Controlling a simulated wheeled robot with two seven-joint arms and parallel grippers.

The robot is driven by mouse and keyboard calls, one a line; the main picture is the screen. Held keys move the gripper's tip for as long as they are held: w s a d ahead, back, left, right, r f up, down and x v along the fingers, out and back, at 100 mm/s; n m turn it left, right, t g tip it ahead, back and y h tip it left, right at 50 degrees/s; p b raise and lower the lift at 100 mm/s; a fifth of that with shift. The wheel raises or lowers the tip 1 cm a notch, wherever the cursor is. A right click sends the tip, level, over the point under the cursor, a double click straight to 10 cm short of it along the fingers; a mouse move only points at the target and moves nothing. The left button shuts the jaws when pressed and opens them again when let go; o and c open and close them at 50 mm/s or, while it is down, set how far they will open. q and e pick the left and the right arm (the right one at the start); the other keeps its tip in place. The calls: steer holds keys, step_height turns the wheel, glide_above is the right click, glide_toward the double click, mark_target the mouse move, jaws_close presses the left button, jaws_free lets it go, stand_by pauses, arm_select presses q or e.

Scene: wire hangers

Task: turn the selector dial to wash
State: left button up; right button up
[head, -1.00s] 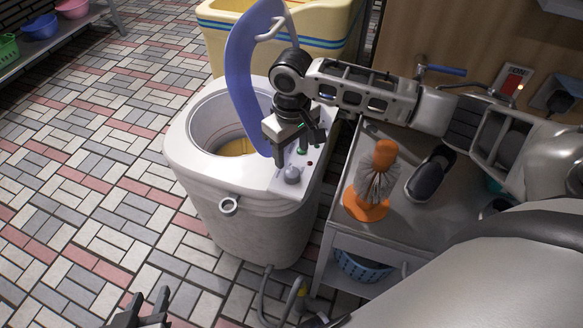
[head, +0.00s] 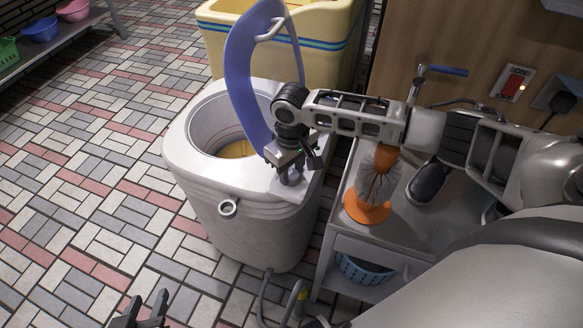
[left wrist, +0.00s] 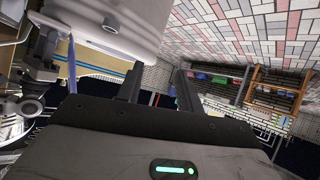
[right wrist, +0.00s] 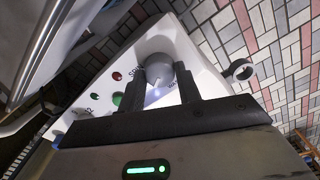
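The selector dial (right wrist: 160,72) is a round grey knob on the washing machine's white control panel (right wrist: 205,75). In the right wrist view it sits between the two fingers of my right gripper (right wrist: 161,82), which is open around it; firm contact cannot be made out. A pale pointer mark shows on the knob's near side, and the small lettering around it is partly hidden and not clearly readable. In the head view the right gripper (head: 291,174) points down over the panel and hides the dial. My left gripper (head: 140,312) is open and empty at the bottom edge.
The washing machine (head: 245,230) has its blue lid (head: 240,75) raised beside my right gripper. A trolley (head: 415,225) with an orange-based brush (head: 375,190) and a dark shoe (head: 430,183) stands to the right. A yellow tub (head: 325,50) is behind. The left floor is clear.

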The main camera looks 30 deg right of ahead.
arm_select(q)
steer(key=shift+r, duration=0.15)
arm_select(e)
steer(key=shift+r, duration=0.1)
steer(key=shift+r+n+p, duration=0.15)
steer(key=shift+n+p, duration=0.75)
steer(key=shift+p, duration=0.25)
steer(key=n+p, duration=0.2)
steer(key=shift+n, duration=0.3)
steer(key=n+p, duration=0.2)
steer(key=n, duration=0.1)
steer(key=shift+a, duration=0.1)
steer(key=n+p, duration=0.1)
steer(key=n, duration=0.1)
steer(key=shift+n, duration=0.4)
arm_select(q)
steer(key=shift+s+a+r+m+g+y, duration=0.15)
steer(key=shift+a+r, duration=0.15)
steer(key=shift+r, duration=0.35)
steer(key=shift+s+a+r+m+g+y, duration=0.15)
steer(key=shift+a+r, duration=0.15)
steer(key=shift+r, duration=0.3)
arm_select(e)
steer(key=shift+n, duration=0.8)
arm_select(q)
steer(key=shift+w, duration=0.1)
arm_select(e)
steer(key=shift+f, duration=0.2)
